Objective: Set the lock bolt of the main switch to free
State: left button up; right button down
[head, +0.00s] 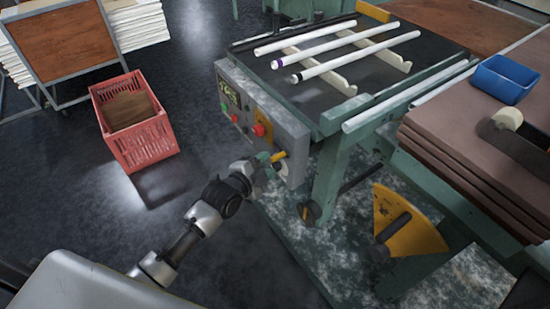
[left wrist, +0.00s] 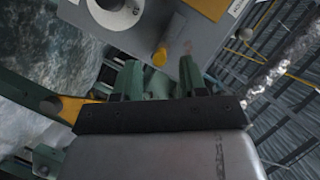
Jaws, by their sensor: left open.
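The grey control box (head: 291,136) is on the front of the green machine. A small yellow piece, apparently the lock bolt (head: 279,156), is low on its face, beside a pale round part that looks like the main switch (head: 271,172). In the left wrist view the yellow bolt (left wrist: 160,57) shows close up, with the white round switch (left wrist: 115,12) up and left of it. My left gripper (left wrist: 160,70) is open, its two green fingers either side of the bolt's line, apparently just short of it. Contact cannot be told. My right gripper is out of view.
Red buttons (head: 259,130) and a dark display (head: 229,96) are higher on the box. White tubes (head: 345,52) lie on the machine top. A red crate (head: 130,130) stands on the floor at left. A yellow quadrant plate (head: 412,235) is at lower right. Open floor lies left of the machine.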

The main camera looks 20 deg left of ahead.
aim_at(272, 161)
pick_arm(q)
jog(key=x, duration=0.3)
jog(key=shift+w+d, duration=0.3)
jog(key=shift+d, duration=0.1)
jog(key=shift+w+f, duration=0.1)
jog(key=shift+w, duration=0.3)
jog(key=shift+d, duration=0.1)
grip_shut()
